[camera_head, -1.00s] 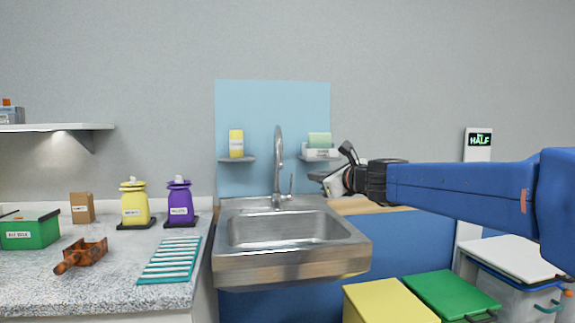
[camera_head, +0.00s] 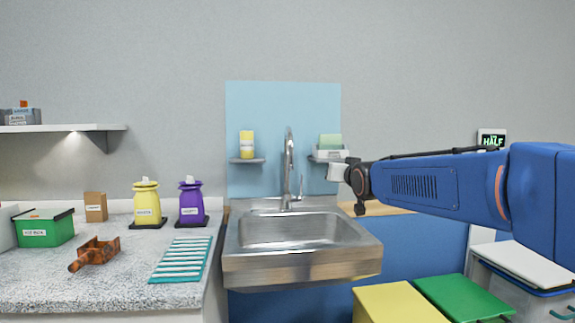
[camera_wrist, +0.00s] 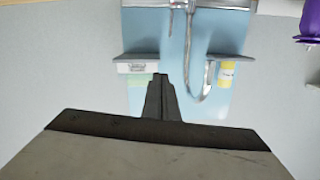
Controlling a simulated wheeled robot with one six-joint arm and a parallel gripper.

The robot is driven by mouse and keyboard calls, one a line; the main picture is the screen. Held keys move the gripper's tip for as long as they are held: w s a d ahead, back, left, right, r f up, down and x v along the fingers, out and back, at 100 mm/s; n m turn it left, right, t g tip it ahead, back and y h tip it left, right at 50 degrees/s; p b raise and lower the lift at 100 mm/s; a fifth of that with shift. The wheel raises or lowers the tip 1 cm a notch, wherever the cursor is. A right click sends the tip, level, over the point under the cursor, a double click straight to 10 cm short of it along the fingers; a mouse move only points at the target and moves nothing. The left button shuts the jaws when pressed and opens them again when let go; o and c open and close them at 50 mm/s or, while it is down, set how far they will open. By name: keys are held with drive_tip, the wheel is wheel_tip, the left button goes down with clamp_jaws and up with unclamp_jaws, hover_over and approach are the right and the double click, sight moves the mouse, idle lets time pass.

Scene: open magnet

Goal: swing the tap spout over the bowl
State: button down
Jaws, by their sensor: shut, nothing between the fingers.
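The chrome tap (camera_head: 288,170) stands upright at the back of the steel sink. Its arched spout (camera_head: 290,138) looks narrow from here, so its exact heading is hard to tell. The sink bowl (camera_head: 290,230) lies in front of and below it, empty. In the wrist view, which is upside down, the spout (camera_wrist: 190,70) hangs down the picture and its end hooks to the right. My gripper (camera_head: 337,172) is right of the tap, above the sink's right side, apart from it. Its dark fingers (camera_wrist: 160,85) are shut and empty, left of the spout in the wrist view.
A small shelf with a yellow item (camera_head: 247,144) is left of the tap. Another shelf with a green sponge-like block (camera_head: 330,141) is right, close to my gripper. Lidded bins (camera_head: 400,303) stand below right.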

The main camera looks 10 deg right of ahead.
drive_tip(key=w+a+r+n+t+y, duration=0.1)
drive_tip(key=a+r+n+y, duration=0.35)
drive_tip(key=n, duration=0.75)
drive_tip(key=n+g+y, duration=0.2)
drive_tip(key=n+y, duration=0.1)
drive_tip(key=n, duration=1)
approach(288, 163)
drive_tip(key=s+a, duration=0.3)
drive_tip(key=a, duration=0.2)
drive_tip(key=d+x, duration=0.1)
drive_tip(key=x, duration=0.9)
drive_tip(key=d, duration=0.1)
drive_tip(key=w+d, duration=0.1)
drive_tip(key=d, duration=0.1)
drive_tip(key=shift+d, duration=0.25)
drive_tip(key=shift+s+d+r, duration=0.1)
drive_tip(key=shift+s+d, duration=0.05)
drive_tip(key=shift+d, duration=0.8)
drive_tip(key=shift+a, duration=0.15)
